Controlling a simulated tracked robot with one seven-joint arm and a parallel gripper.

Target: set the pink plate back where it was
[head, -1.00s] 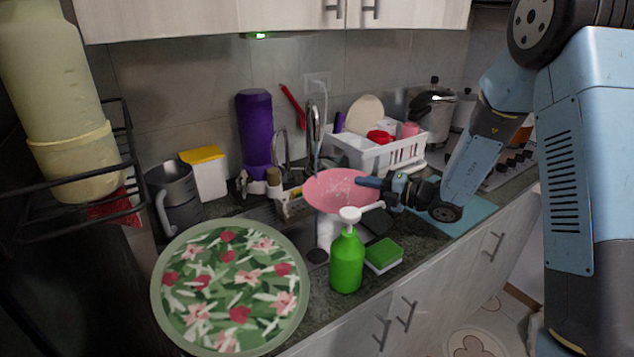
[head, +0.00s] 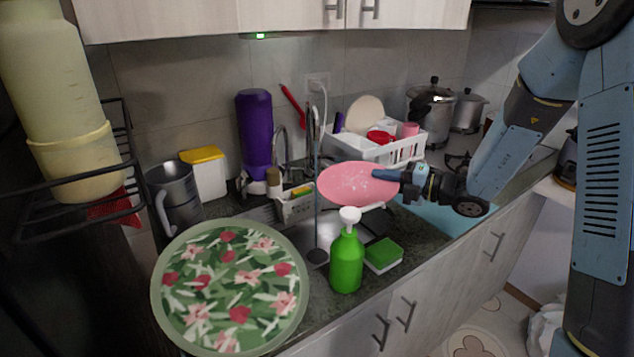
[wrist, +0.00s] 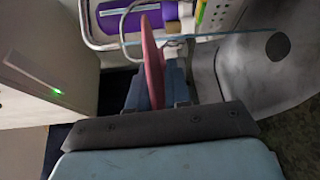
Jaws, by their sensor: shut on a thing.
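The pink plate (head: 357,184) is held in the air above the right side of the sink, tilted with its speckled face toward the head camera. My gripper (head: 402,180) is shut on the plate's right rim. In the wrist view the plate (wrist: 152,62) shows edge-on as a thin pink strip between the fingers of my gripper (wrist: 155,95). A blue mat (head: 447,214) lies on the counter below my gripper.
A white dish rack (head: 400,151) with dishes stands behind the plate. A green soap bottle (head: 346,262) and a green sponge (head: 384,255) stand in front. The faucet (head: 281,147) and purple bottle (head: 254,133) are behind the sink.

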